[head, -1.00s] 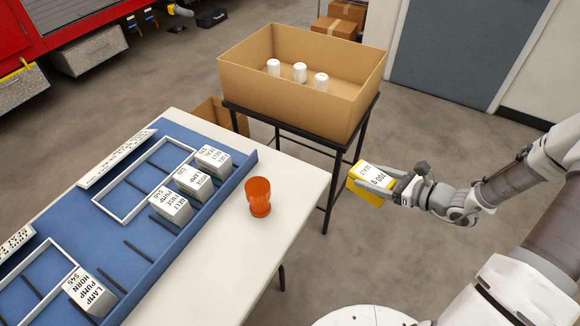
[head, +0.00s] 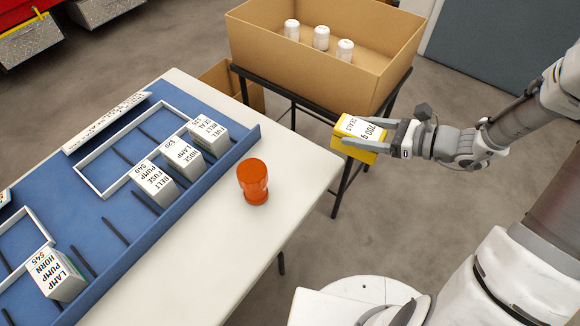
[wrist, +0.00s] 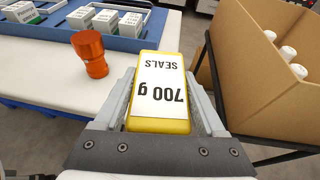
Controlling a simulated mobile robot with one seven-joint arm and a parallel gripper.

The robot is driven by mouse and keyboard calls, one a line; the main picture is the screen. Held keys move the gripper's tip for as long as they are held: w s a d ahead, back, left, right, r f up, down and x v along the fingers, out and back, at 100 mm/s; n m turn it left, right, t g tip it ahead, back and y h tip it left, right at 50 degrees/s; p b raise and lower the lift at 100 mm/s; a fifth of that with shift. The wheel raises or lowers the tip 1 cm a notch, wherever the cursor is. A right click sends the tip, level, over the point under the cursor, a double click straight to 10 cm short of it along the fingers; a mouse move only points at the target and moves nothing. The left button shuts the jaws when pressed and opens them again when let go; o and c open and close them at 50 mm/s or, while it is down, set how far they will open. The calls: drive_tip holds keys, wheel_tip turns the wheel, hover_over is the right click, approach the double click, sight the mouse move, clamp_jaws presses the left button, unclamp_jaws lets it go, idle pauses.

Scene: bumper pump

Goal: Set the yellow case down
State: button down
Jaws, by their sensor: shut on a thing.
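The yellow case (head: 358,137) has a white label reading "700 g SEALS". My gripper (head: 384,137) is shut on it and holds it in the air, to the right of the white table and in front of the cardboard box's stand. In the wrist view the case (wrist: 160,92) sits between both fingers of my gripper (wrist: 165,100), its label facing the camera. No surface touches the case from below in either view.
A white table (head: 215,225) carries a blue tray (head: 120,240) with several labelled white boxes and an orange cup-like object (head: 253,181). Bare table shows around the orange object. An open cardboard box (head: 300,70) with three white containers stands on a black stand (head: 340,190).

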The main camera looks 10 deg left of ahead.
drive_tip(key=s+a+n+g+b, duration=0.3)
drive_tip(key=s+a+g+b, duration=0.1)
drive_tip(key=s+a, duration=0.25)
drive_tip(key=shift+w+a+f+b, duration=0.8)
drive_tip(key=shift+w+a+f, duration=0.45)
drive_tip(key=shift+a+f, duration=0.45)
drive_tip(key=shift+w+a+f+b, duration=0.8)
drive_tip(key=shift+w+a+f, duration=0.45)
drive_tip(key=shift+a+f, duration=0.5)
drive_tip(key=shift+w+a+f+b, duration=0.8)
drive_tip(key=shift+w+a+f, duration=0.6)
drive_tip(key=shift+f, duration=0.45)
drive_tip(key=shift+s+a+f, duration=0.1)
drive_tip(key=shift+s, duration=0.05)
